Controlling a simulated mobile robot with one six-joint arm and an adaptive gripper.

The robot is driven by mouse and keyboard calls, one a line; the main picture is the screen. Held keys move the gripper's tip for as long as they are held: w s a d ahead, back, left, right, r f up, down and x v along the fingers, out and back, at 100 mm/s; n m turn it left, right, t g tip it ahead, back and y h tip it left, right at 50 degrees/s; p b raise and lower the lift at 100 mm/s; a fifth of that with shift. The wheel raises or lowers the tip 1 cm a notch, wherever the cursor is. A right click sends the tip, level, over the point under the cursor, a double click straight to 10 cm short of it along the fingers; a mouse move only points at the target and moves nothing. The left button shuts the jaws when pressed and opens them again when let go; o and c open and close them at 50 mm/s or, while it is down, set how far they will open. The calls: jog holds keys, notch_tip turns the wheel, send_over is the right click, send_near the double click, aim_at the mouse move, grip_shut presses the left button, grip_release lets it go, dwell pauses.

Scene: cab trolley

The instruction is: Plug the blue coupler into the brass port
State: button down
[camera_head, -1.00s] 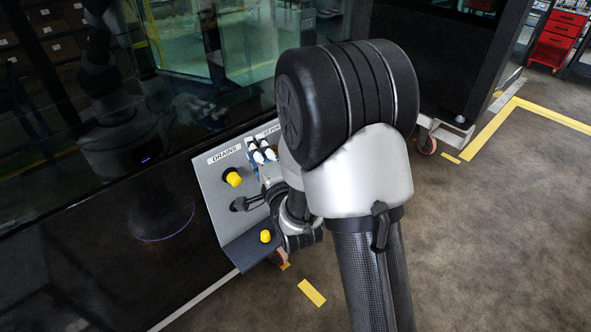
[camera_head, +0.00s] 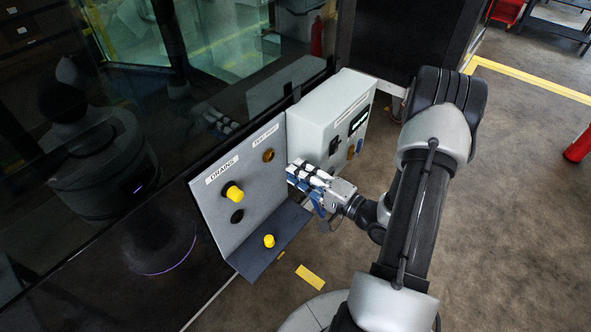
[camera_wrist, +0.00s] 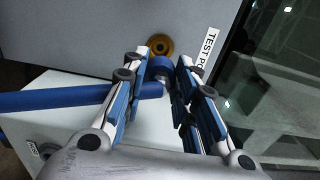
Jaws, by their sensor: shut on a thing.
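The brass port (camera_head: 268,155) is a round brass fitting on the grey panel, under the label that reads TEST PORT in part. It also shows in the wrist view (camera_wrist: 160,45), just beyond my fingertips. My gripper (camera_head: 303,174) is in front of the panel, right of and a little below the port. In the wrist view my gripper (camera_wrist: 168,75) is shut on the blue coupler (camera_wrist: 159,68), whose end lies between the fingers, apart from the port. A blue hose (camera_wrist: 60,98) runs left from it. The coupler is mostly hidden by fingers in the head view.
The panel (camera_head: 215,205) also carries a yellow-capped fitting (camera_head: 233,193) and a dark round fitting (camera_head: 237,216) under DRAINS. A yellow cap (camera_head: 269,240) sits on the dark lower shelf (camera_head: 262,258). A grey box (camera_head: 310,125) stands close behind my gripper. Open floor lies right.

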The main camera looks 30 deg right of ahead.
jog(key=shift+x, duration=2.95)
dwell(0.4)
jog(key=shift+w+a, duration=0.15)
jog(key=shift+w, duration=0.25)
dwell(0.4)
jog(key=c, duration=1.2)
grip_release()
